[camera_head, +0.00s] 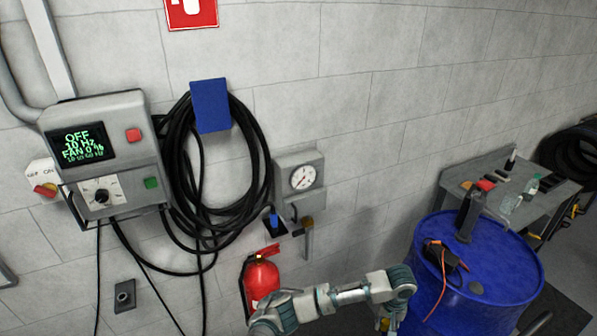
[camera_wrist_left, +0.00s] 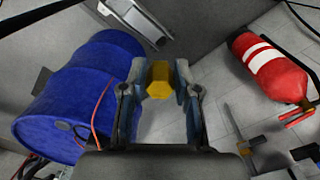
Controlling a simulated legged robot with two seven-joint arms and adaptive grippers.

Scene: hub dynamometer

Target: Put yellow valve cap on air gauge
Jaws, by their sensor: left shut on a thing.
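The yellow valve cap (camera_wrist_left: 160,78) is between the fingertips of my left gripper (camera_wrist_left: 160,85) in the left wrist view. The gripper is shut on it. In the head view my left arm reaches across the bottom, and a bit of yellow (camera_head: 385,324) shows below the wrist at the lower edge; the fingers are mostly hidden there. The air gauge (camera_head: 303,177), a grey box with a white dial, is on the wall, up and left of the gripper and apart from it. A hose fitting and a small brownish part hang below it. My right gripper is out of view.
A red fire extinguisher (camera_head: 262,277) hangs below the gauge. A blue drum (camera_head: 470,290) with a black tool on top stands to the right, before a grey bench (camera_head: 540,215). Coiled black hoses (camera_head: 260,150) and a control box (camera_head: 105,150) are at left.

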